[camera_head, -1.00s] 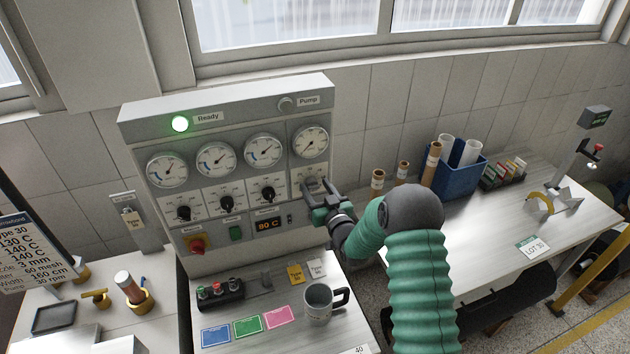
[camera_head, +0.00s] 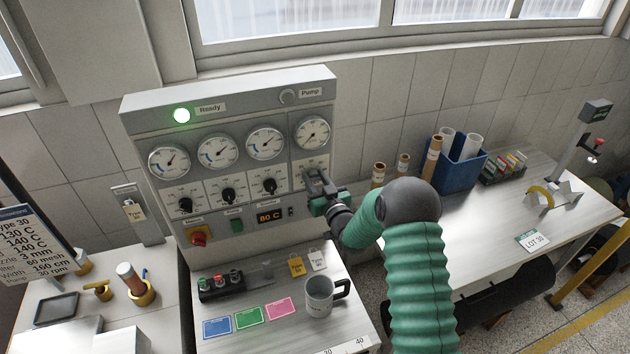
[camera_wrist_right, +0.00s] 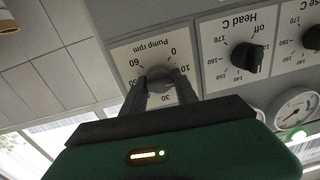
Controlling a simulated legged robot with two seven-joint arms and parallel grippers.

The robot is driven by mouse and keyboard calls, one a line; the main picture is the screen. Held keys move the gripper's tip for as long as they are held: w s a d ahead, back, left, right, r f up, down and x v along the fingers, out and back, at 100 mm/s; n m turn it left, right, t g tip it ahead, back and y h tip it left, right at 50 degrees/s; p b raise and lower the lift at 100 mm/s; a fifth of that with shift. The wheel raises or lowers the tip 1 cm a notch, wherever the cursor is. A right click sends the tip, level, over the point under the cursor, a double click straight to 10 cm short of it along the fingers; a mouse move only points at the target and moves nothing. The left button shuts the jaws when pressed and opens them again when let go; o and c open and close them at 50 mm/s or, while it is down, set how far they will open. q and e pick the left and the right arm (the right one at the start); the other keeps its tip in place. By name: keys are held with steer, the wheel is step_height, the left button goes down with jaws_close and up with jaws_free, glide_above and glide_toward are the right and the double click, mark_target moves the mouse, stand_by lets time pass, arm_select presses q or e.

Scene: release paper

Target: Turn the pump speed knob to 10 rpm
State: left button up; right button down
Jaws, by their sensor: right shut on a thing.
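The pump speed knob (camera_wrist_right: 160,80) sits on a white "Pump rpm" plate (camera_wrist_right: 128,62), seen upside down in the right wrist view. The marks 0, 10, 30 and 60 are readable around it. My right gripper (camera_wrist_right: 161,86) has one finger on each side of the knob and is shut on it. The fingers hide part of the knob, and I cannot read its pointer. In the head view my right gripper (camera_head: 313,182) reaches the rightmost dial of the control panel (camera_head: 225,100). My left gripper is not in view.
The Head C knob (camera_wrist_right: 247,58) is beside the pump plate. Gauges (camera_head: 265,142) line the panel above the knobs. A green Ready lamp (camera_head: 182,115) glows. A grey mug (camera_head: 320,296) and coloured cards (camera_head: 248,317) lie on the ledge below. A blue bin (camera_head: 470,172) stands right.

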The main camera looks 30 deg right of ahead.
steer(key=shift+f+b, duration=0.25)
steer(key=shift+b, duration=0.1)
steer(key=shift+r, duration=0.2)
steer(key=c, duration=1.2)
jaws_free()
steer(key=shift+c, duration=0.2)
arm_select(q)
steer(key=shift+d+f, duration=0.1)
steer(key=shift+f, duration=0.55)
arm_select(e)
steer(key=shift+o, duration=1.2)
steer(key=shift+d, duration=0.1)
steer(key=shift+s, duration=0.15)
arm_select(q)
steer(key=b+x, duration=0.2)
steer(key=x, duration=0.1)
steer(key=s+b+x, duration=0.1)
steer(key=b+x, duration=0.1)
steer(key=b, duration=0.1)
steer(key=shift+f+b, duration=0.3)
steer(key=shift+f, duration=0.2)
arm_select(e)
steer(key=s+a, duration=0.3)
steer(key=s, duration=1.3)
